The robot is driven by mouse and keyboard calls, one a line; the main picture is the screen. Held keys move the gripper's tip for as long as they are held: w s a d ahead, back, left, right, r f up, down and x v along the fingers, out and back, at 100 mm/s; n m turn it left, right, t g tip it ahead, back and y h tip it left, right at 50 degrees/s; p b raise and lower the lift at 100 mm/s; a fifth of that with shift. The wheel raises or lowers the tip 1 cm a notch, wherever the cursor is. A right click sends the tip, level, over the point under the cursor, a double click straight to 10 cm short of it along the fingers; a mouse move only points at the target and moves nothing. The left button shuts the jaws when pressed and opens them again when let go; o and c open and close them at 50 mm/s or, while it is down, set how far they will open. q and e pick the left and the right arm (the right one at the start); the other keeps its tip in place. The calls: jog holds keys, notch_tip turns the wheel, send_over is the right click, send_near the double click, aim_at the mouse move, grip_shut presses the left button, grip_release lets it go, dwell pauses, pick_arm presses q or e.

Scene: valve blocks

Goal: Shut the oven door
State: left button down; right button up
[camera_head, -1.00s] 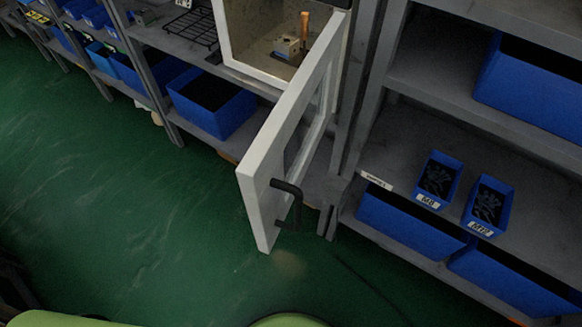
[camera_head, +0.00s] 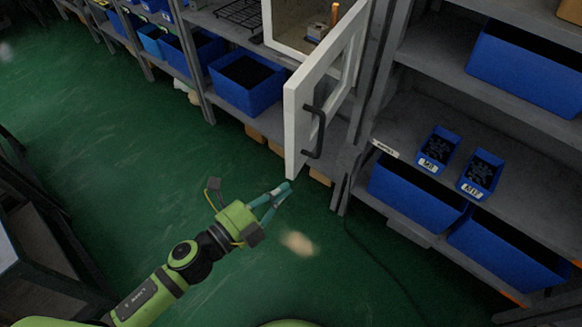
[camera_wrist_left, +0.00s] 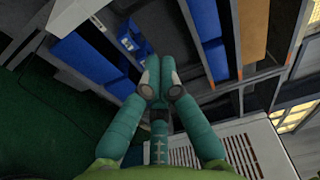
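The oven (camera_head: 284,45) is a white box on the shelf at the top middle of the head view, its inside partly showing. Its white door (camera_head: 297,128) stands wide open, jutting toward me, with a dark bar handle (camera_head: 320,132) on its right-hand face. My left gripper (camera_head: 282,191) is just below the door's near lower corner in the picture; whether it touches the door I cannot tell. Its two teal fingers are together and empty in the left wrist view (camera_wrist_left: 159,70). The right gripper is not in view.
Grey shelves with blue bins (camera_head: 247,82) run behind and left of the door. To the right, a shelf carries two small labelled bins (camera_head: 437,150) above larger ones. Open green floor (camera_head: 130,190) lies on the left. A small block with an orange post (camera_head: 318,28) is inside the oven.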

aim_at(296, 159)
pick_arm(q)
jog(key=p+x, duration=0.3)
jog(key=x, duration=0.7)
jog(key=a, duration=0.1)
jog(key=w+a, duration=0.1)
jog(key=w+a+p, duration=0.1)
jog(key=a, duration=0.1)
jog(key=shift+f, duration=0.1)
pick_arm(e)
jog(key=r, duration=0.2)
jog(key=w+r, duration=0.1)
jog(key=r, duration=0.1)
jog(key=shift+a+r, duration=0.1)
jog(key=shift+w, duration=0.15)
